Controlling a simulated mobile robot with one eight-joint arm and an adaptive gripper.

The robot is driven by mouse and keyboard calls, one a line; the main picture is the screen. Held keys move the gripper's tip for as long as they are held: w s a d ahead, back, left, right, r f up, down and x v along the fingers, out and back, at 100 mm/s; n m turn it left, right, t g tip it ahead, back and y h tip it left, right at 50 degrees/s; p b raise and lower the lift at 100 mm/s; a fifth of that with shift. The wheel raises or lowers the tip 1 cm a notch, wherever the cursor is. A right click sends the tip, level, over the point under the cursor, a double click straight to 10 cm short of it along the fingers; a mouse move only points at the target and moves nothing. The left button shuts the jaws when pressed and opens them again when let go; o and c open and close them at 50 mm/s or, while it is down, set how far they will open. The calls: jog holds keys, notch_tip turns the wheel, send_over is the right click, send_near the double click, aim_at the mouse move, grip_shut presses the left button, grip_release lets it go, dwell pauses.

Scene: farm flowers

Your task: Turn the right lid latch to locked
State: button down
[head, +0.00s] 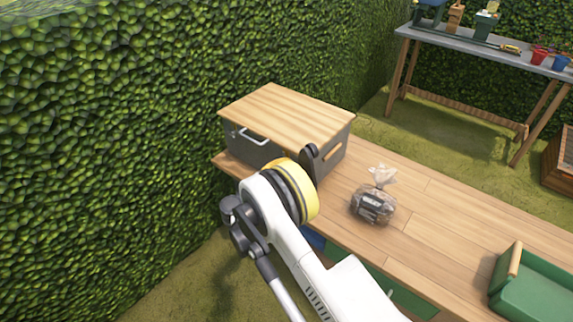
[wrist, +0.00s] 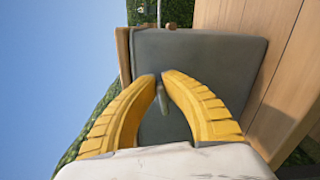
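A grey box with a wooden lid (head: 285,112) stands on the wooden table; the lid lies flat on it. In the wrist view, which is turned sideways, the box's grey wall (wrist: 215,65) fills the middle, with the lid edge (wrist: 123,55) at left. A small grey latch-like piece (wrist: 162,98) shows between my gripper's yellow fingers (wrist: 160,77). The fingertips are close together beside its end; I cannot tell whether they touch it. In the head view my arm hides most of the gripper and this piece.
A pale bar handle (head: 253,136) shows on the box's front left. A clear bag of dark contents (head: 374,204) sits right of the box. A green container (head: 535,290) stands at the table's right. A hedge (head: 110,130) rises close behind at left. The table between bag and container is clear.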

jog(key=shift+f+m, duration=0.2)
jog(key=shift+m, duration=0.9)
jog(key=c, duration=1.5)
grip_release()
jog(key=shift+w, duration=0.1)
jog(key=v, duration=1.2)
